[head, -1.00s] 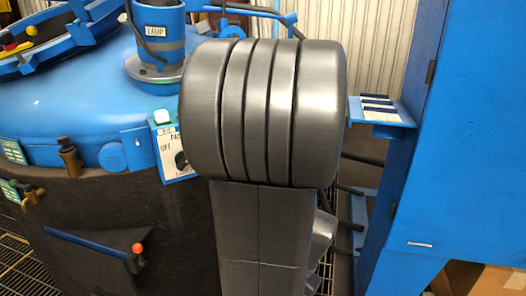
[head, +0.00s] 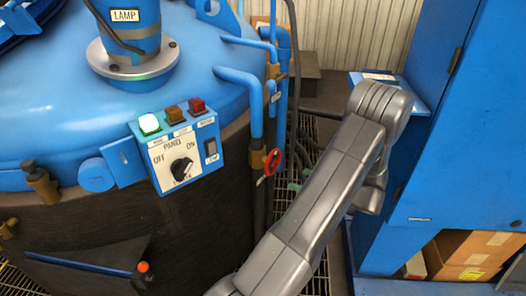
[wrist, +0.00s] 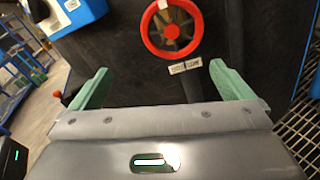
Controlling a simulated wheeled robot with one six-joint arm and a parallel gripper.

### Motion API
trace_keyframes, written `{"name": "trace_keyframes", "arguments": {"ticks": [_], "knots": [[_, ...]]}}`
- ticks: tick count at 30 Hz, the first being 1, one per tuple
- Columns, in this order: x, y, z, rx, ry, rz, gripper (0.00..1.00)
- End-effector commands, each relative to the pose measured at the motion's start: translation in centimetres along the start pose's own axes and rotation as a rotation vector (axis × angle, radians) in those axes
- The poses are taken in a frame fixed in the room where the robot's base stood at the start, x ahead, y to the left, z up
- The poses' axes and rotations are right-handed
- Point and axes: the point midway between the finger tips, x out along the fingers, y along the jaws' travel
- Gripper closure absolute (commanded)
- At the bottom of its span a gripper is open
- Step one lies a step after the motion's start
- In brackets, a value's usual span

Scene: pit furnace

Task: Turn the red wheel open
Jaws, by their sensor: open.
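The red wheel (head: 272,161) sits on a pipe at the right side of the furnace in the head view, seen nearly edge-on. In the wrist view the red wheel (wrist: 171,28) shows its face, with spokes and a white label below it. My gripper (wrist: 158,85) is open, with its two green fingers spread apart. The wheel lies beyond the fingertips and between their lines, apart from both. In the head view my arm crosses the lower right, and small green parts of my gripper (head: 300,180) show beside it, mostly hidden.
A control panel (head: 180,150) with a lit green lamp and a black knob is left of the wheel. Blue pipes (head: 256,105) run close above it. A blue cabinet (head: 440,130) stands at the right, with cardboard boxes (head: 470,254) below.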

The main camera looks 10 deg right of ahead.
Motion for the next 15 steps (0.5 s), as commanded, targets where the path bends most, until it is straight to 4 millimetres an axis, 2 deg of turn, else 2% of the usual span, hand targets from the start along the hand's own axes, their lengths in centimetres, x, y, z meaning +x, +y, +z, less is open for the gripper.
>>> {"name": "trace_keyframes", "arguments": {"ticks": [3, 7, 11, 15], "knots": [[-1.4, -1.2, 0.3, 0.03, -0.06, -0.031, 0.0], [-1.2, -1.6, 0.3, 0.039, -0.079, -0.037, 0.0], [0.4, -1.6, 0.4, 0.038, -0.077, -0.035, 0.0], [3.3, -1.6, 0.6, 0.038, -0.076, -0.033, 0.0]]}}
